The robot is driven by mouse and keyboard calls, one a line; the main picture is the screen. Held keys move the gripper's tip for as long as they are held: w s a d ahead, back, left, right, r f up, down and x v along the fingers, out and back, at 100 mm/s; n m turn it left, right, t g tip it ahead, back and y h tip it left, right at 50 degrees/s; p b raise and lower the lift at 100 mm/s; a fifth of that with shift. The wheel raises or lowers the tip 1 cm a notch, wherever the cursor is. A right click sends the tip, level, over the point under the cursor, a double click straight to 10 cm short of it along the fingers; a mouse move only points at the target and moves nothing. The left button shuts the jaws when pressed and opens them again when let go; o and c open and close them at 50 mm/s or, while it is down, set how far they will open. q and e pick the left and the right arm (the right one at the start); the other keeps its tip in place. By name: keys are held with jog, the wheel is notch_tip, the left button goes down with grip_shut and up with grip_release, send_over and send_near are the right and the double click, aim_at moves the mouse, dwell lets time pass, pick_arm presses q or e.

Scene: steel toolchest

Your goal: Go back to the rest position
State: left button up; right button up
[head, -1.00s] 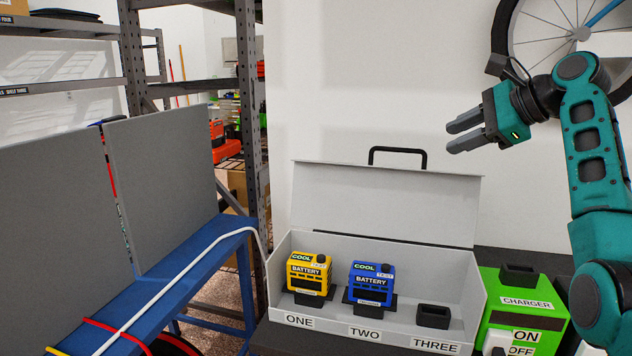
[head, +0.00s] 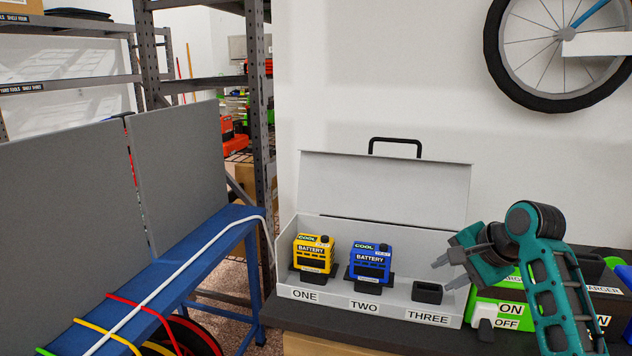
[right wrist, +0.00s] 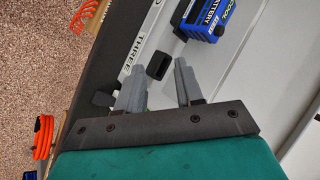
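My right gripper (head: 442,272) is in front of the green charger (head: 489,308) and near the right end of the open grey case (head: 388,312). Its two fingers stand apart with nothing between them; the right wrist view shows the same open fingers (right wrist: 158,88). The teal right arm hides much of the charger. My left gripper is not in view in the head view.
A yellow battery (head: 313,258) stands in slot one and a blue battery (head: 369,264) in slot two. The slot-three holder (head: 427,292) is empty. A blue rack with grey panels (head: 180,180) stands left; a bicycle wheel (head: 570,98) hangs upper right.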

jog(key=s+a+f+n+g+h, duration=0.25)
jog(key=s+f+n, duration=0.45)
jog(key=s+f, duration=0.9)
jog(key=s+a+n, duration=0.2)
jog(key=s+n, duration=0.5)
jog(key=s, duration=1.3)
jog(key=w+a+f+t, duration=0.2)
jog(key=w+f+t, duration=0.4)
jog(key=w+f, duration=0.2)
jog(key=shift+a+f+t+y, duration=0.25)
jog(key=shift+f+t+y, duration=0.15)
jog(key=shift+f, duration=0.5)
